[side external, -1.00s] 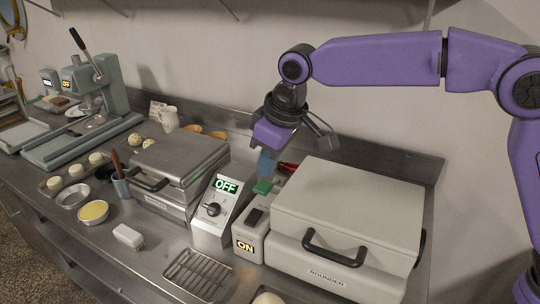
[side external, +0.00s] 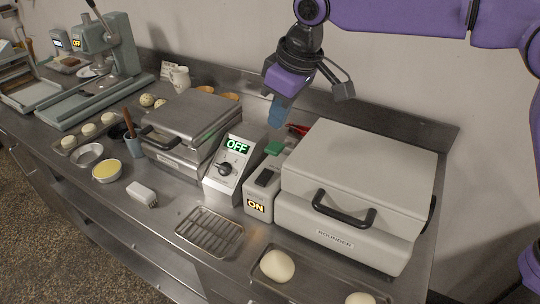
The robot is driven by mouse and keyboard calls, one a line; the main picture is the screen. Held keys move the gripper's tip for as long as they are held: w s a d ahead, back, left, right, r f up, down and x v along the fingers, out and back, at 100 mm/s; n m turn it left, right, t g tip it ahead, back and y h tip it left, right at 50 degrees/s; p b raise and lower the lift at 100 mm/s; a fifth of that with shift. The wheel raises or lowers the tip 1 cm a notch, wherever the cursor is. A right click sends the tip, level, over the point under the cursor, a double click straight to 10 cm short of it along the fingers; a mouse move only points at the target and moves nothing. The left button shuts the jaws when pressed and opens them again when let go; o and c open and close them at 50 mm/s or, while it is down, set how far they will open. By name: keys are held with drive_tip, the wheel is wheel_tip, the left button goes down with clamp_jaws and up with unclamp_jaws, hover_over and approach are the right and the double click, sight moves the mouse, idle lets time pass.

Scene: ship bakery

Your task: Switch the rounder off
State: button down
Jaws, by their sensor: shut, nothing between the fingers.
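The rounder (side external: 350,180) is a large grey box with a black front handle and the label ROUNDER, at the right. Its switch box (side external: 258,196) stands at its left side, with a black rocker switch (side external: 266,177), a green button (side external: 274,147) behind it and a lit display (side external: 255,206) reading ON. My gripper (side external: 277,112) hangs above and behind the switch box, apart from it, with its fingers pointing down. It is shut and empty. Whether the fingertips are over the green button or behind it is hard to tell.
Left of the switch box stands a control box (side external: 230,165) with a knob and a display reading OFF, beside a grey press (side external: 190,130). A wire rack (side external: 210,231) and a tray with dough balls (side external: 277,265) lie in front. A red-handled thing (side external: 299,130) lies behind the rounder.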

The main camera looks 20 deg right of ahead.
hover_over(265, 172)
drive_tip(key=s, duration=0.1)
drive_tip(key=f, duration=1.2)
drive_tip(key=shift+d+f, duration=0.1)
drive_tip(key=shift+d, duration=0.2)
drive_tip(key=shift+w+f, duration=0.1)
drive_tip(key=shift+f, duration=0.55)
